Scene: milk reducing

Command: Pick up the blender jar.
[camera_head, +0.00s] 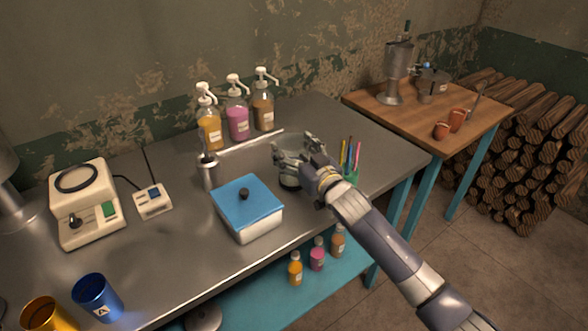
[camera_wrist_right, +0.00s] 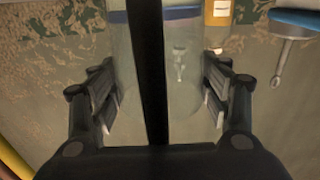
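The blender jar (camera_wrist_right: 178,75) is clear, with a blue band at its top in the right wrist view. It stands between the two fingers of my right gripper (camera_wrist_right: 160,100). The finger pads lie close along both its sides; I cannot tell whether they touch it. In the head view my right gripper (camera_head: 290,152) is at the back right of the steel counter, by the jar (camera_head: 289,181), which it mostly hides. My left gripper is not in view.
A blue-lidded box (camera_head: 247,204) and a steel cup (camera_head: 208,171) stand left of the gripper. A pen holder (camera_head: 351,174) is close on its right. Pump bottles (camera_head: 238,118) stand behind. A cream blender base or scale (camera_head: 87,210) is at the left.

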